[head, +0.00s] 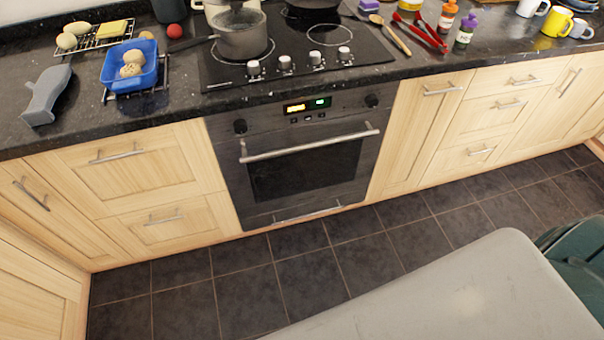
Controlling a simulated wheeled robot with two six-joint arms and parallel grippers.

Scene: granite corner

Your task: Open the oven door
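The oven (297,158) is built in under the counter, with a dark front and a lit display (307,105) between two knobs. Its door (304,175) is shut, flush with the front. A silver bar handle (309,143) runs across the top of the door, slightly tilted in the picture. Nothing touches the handle. Neither my left nor my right gripper is in view.
Pale wooden drawers (133,172) and cupboards (425,130) flank the oven. A pot (241,36) stands on the hob above. A blue tray (113,75) and a grey object (46,92) are on the counter at left. The tiled floor (310,255) before the oven is clear.

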